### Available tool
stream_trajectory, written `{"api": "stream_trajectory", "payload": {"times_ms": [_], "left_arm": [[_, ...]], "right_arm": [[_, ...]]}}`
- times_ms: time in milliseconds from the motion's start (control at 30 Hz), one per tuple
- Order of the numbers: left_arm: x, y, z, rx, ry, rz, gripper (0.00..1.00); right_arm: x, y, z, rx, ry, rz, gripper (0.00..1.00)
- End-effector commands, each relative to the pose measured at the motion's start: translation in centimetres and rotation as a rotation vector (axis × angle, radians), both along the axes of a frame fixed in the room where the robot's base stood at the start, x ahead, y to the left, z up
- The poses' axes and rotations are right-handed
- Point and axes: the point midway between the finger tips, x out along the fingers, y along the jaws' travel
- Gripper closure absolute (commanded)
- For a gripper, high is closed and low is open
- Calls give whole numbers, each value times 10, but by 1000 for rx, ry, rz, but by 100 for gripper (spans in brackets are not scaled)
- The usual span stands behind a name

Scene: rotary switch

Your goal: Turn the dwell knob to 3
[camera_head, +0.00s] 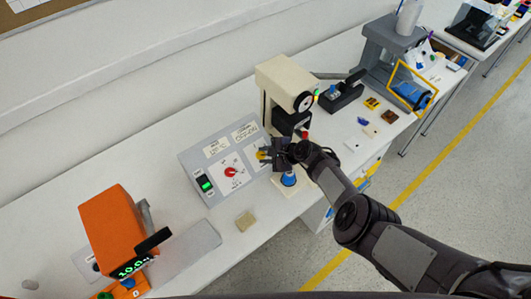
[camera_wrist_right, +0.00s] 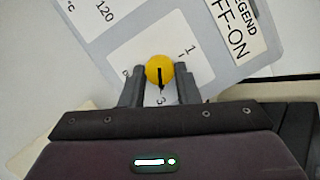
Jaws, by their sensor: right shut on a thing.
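The yellow dwell knob (camera_wrist_right: 159,70) sits on a white plate of the grey control panel (camera_head: 192,158). In the right wrist view its black pointer line points down the picture, toward the printed 3. A 1 is printed at the upper right of the knob, and a partly hidden mark lies at its left. My right gripper (camera_wrist_right: 159,82) is shut on the knob, one finger at each side. In the head view my right gripper (camera_head: 265,153) covers most of the knob (camera_head: 261,155). My left gripper is not in view.
On the same panel are a red knob (camera_head: 231,172) and a green-lit switch (camera_head: 206,186). A cream press machine (camera_head: 285,80) stands just behind my gripper. A blue knob-like part (camera_head: 289,179) is close below it. An orange machine (camera_head: 112,225) stands at the left.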

Motion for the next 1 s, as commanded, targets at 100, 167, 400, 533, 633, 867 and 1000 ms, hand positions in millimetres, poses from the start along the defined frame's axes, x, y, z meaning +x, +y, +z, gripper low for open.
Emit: {"api": "stream_trajectory", "payload": {"times_ms": [100, 167, 400, 533, 633, 867, 1000], "left_arm": [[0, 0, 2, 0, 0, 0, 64], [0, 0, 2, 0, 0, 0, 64], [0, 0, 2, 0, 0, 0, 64], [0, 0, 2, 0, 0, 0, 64], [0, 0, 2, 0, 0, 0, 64], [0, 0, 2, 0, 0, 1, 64], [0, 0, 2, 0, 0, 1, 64]], "right_arm": [[0, 0, 0, 18, 12, -28, 94], [0, 0, 0, 24, 17, -36, 94], [0, 0, 0, 32, 24, -51, 94], [0, 0, 0, 33, 24, -50, 94], [0, 0, 0, 33, 24, -50, 94], [0, 0, 0, 32, 23, -49, 50], [0, 0, 0, 32, 24, -49, 50]]}}
